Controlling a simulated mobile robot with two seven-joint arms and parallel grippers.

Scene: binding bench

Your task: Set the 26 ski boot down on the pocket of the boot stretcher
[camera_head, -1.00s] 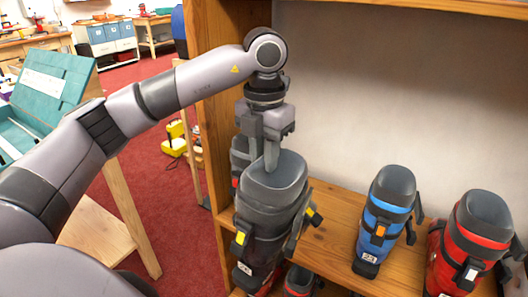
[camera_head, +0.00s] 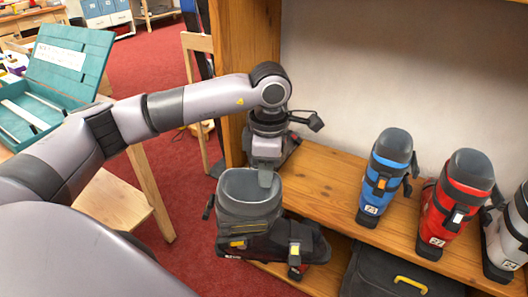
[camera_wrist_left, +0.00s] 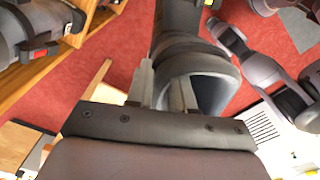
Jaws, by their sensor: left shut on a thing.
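My left gripper (camera_head: 265,178) is shut on the cuff rim of a dark grey and black ski boot (camera_head: 262,235) with yellow buckle tabs. The boot hangs in front of the wooden shelf, its toe pointing right. In the left wrist view the fingers (camera_wrist_left: 163,88) pinch the boot's grey cuff wall (camera_wrist_left: 190,65). No size number is readable on this boot now. I cannot make out the boot stretcher or its pocket in these frames. My right gripper is not in view.
A blue boot (camera_head: 384,180) marked 23, a red boot (camera_head: 455,205) marked 22 and a grey boot (camera_head: 510,240) marked 24 stand on the wooden shelf (camera_head: 335,185). A black case (camera_head: 385,278) sits below. An open teal box (camera_head: 65,70) is at left, with red floor between.

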